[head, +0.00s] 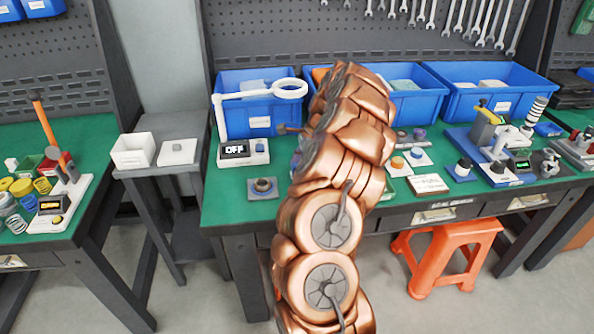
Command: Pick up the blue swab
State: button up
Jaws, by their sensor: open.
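I cannot make out the blue swab for certain in the head view. A small blue thing (296,161) shows at the left edge of my copper arm, mostly hidden by it, and I cannot tell what it is. My arm rises through the middle of the picture, over the green workbench (228,213). My gripper is not visible; the arm's upper links cover the place where its end would be.
Blue bins (493,98) line the back of the bench. A magnifier lamp (290,89) and a display reading OFF (235,149) stand left of my arm. A test rig (490,140) stands right. An orange stool (446,243) is in front. A small side table (182,167) stands left.

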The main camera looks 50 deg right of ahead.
aim_at(293, 165)
grip_shut()
dwell(0.5)
jog(key=shift+r+b, duration=0.5)
jog(key=shift+r, duration=1.3)
jog(key=s+a+b, duration=0.1)
jog(key=s+a, duration=0.2)
jog(key=s, duration=0.1)
jog(key=s+a+r+b, duration=0.1)
jog(key=s+a, duration=0.2)
jog(key=s, duration=0.1)
jog(key=s+a, duration=0.3)
jog(key=s, duration=0.2)
jog(key=shift+a+r+b, duration=0.2)
jog(key=shift+b, duration=0.2)
jog(key=c, duration=0.6)
grip_release()
jog(key=shift+w, duration=0.1)
grip_shut()
